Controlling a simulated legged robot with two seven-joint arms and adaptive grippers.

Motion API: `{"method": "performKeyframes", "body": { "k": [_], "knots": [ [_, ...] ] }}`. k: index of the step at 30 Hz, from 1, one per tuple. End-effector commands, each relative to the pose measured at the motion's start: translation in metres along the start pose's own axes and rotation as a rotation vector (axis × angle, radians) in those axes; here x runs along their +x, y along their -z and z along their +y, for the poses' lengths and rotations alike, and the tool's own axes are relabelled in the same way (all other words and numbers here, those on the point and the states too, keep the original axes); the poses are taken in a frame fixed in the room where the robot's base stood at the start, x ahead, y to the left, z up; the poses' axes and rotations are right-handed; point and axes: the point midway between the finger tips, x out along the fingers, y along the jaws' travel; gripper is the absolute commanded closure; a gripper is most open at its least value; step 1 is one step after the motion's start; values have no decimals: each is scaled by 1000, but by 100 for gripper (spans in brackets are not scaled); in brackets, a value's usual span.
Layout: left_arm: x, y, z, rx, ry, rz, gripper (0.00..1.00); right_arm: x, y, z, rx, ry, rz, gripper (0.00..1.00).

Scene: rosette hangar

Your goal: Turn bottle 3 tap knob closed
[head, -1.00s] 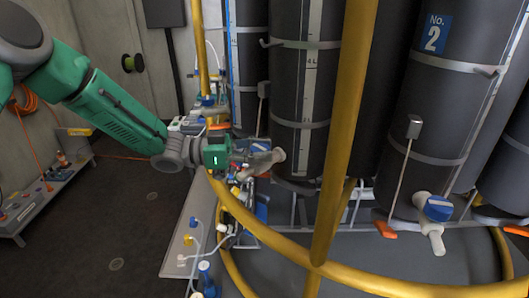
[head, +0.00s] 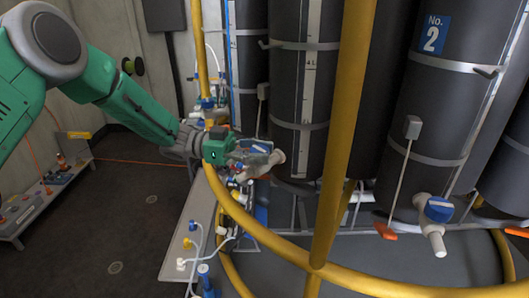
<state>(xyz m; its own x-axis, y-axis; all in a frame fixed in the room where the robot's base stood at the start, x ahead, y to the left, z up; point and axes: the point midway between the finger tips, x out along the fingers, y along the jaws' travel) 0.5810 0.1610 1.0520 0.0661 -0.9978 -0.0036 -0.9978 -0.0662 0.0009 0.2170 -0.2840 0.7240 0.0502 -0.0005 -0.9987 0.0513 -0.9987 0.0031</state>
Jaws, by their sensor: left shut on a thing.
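A grey bottle (head: 300,85) with a litre scale stands in the middle; its number is not visible, so I cannot confirm it is bottle 3. Its cream tap (head: 268,164) sticks out low on its left side. A blue tap knob (head: 259,147) shows in part above the tap. My left gripper (head: 250,156) is at this tap from the left, its fingers shut on the knob and partly hiding it. The exact knob angle cannot be told. My right gripper is not in view.
Yellow rails (head: 345,120) run upright and curve in front of the bottles. Bottle No. 2 (head: 455,100) stands at right with its own blue-knobbed tap (head: 437,210). A narrow grey shelf (head: 188,245) with small valves and tubing lies below my gripper. The floor at left is open.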

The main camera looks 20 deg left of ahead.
Motion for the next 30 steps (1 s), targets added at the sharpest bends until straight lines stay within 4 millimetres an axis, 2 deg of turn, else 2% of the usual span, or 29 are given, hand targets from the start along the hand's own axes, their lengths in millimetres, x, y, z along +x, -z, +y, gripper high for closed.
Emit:
{"method": "performKeyframes", "body": {
  "k": [1,2,3,12,17,30],
  "knots": [
    [-3,1,-2,3,8,1,97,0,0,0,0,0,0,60],
    [-3,1,-2,3,8,1,57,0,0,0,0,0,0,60],
    [-3,1,-2,3,8,1,43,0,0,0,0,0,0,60],
    [1,1,-1,2,4,-1,42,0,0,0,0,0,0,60],
    [-8,1,-1,2,5,-2,42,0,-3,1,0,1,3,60],
    [-98,-2,-2,2,7,0,42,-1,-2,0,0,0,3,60]
  ]
}}
